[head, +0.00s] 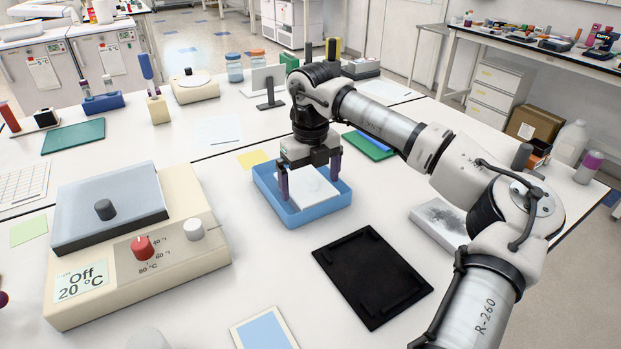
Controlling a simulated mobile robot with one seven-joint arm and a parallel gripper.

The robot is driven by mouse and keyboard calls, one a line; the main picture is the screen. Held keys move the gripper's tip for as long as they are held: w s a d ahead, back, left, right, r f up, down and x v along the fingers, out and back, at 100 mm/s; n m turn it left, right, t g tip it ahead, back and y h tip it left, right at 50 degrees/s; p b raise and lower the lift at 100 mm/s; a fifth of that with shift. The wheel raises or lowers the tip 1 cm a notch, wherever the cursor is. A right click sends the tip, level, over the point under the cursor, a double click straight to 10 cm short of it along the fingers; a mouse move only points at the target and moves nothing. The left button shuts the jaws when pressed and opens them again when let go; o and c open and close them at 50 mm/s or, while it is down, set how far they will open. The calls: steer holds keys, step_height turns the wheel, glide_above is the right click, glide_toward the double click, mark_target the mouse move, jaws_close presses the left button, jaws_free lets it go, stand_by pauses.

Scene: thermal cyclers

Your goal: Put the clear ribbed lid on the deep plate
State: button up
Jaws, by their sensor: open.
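My gripper (309,182) is open and points down over a blue tray (318,214). Its dark purple fingers stand apart, on either side of a flat, pale, whitish piece (312,188) in the tray. This piece may be the clear ribbed lid, but I cannot make out ribs. Whether the fingers touch it is unclear. A light grey block with a dark speckled top (438,226) lies right of the tray, partly behind my arm. It may be the deep plate; its details are too small to tell.
A black mat with raised bars (373,275) lies in front of the tray. A cream thermal cycler (190,262) with a grey lid and "Off 20 °C" display stands left. A green-and-blue flat item (370,145) lies behind. Bare table shows between the cycler and the black mat.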

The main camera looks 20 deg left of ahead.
mark_target(311, 179)
steer(key=shift+r, duration=0.1)
step_height(311, 179, up, 13)
stand_by(0.4)
